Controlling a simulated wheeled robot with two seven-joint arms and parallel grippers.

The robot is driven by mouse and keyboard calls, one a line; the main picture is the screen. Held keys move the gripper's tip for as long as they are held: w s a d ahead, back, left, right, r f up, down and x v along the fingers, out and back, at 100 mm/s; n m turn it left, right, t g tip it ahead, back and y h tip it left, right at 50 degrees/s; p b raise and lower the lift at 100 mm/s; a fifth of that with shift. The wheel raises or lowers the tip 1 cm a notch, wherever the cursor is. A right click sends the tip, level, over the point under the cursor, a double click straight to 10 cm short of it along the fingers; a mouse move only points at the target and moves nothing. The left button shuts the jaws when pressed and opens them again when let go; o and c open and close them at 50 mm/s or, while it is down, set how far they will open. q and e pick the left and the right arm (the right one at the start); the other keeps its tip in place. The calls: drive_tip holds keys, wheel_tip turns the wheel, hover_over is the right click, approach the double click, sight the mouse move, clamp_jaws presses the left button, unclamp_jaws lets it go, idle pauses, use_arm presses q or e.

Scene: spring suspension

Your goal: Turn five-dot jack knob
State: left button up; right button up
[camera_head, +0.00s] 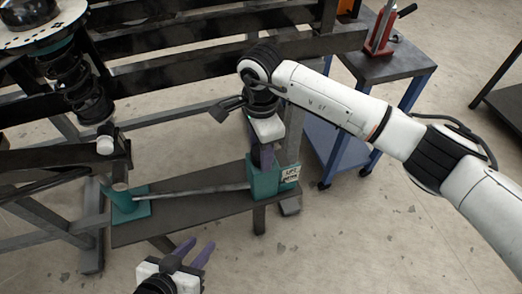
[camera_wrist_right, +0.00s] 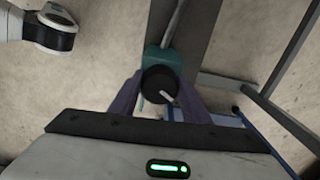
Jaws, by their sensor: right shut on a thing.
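The jack is a teal housing (camera_head: 275,181) with a white label, on a dark bench, joined by a grey rod to a teal block (camera_head: 127,205) at the left. My right gripper (camera_head: 266,160) reaches down onto the housing from above. In the right wrist view the black round knob (camera_wrist_right: 158,82), with a pale pointer mark, sits between the purple fingers of my right gripper (camera_wrist_right: 159,96), which is shut on it. No dots can be made out on the knob. My left gripper (camera_head: 194,253) is open and empty at the bottom, apart from the bench.
The dark bench (camera_head: 190,215) carries the jack. A black rail frame (camera_head: 190,74) and a coil spring (camera_head: 80,90) stand behind and left. A blue-legged cart (camera_head: 385,62) with a red tool (camera_head: 380,35) stands at the back right. The floor at the lower right is clear.

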drive_tip(key=m, duration=0.4)
drive_tip(key=shift+w+m, duration=0.1)
drive_tip(key=shift+m, duration=0.2)
drive_tip(key=m, duration=0.3)
drive_tip(key=shift+m, duration=0.3)
drive_tip(key=m, duration=0.3)
drive_tip(key=shift+w+d+r+m, duration=0.1)
drive_tip(key=shift+m, duration=0.2)
drive_tip(key=m, duration=0.3)
drive_tip(key=shift+m, duration=0.3)
drive_tip(key=m+p, duration=0.1)
drive_tip(key=m, duration=0.2)
drive_tip(key=shift+w+d+m, duration=0.1)
drive_tip(key=shift+m, duration=0.3)
drive_tip(key=m+p, duration=0.1)
drive_tip(key=m, duration=0.4)
drive_tip(key=m+p, duration=0.2)
drive_tip(key=m, duration=0.3)
drive_tip(key=shift+d+p, duration=0.15)
drive_tip(key=shift+p, duration=0.15)
use_arm(q)
drive_tip(key=shift+r+p, duration=0.4)
drive_tip(key=shift+r, duration=1.35)
use_arm(e)
drive_tip(key=shift+m, duration=1.2)
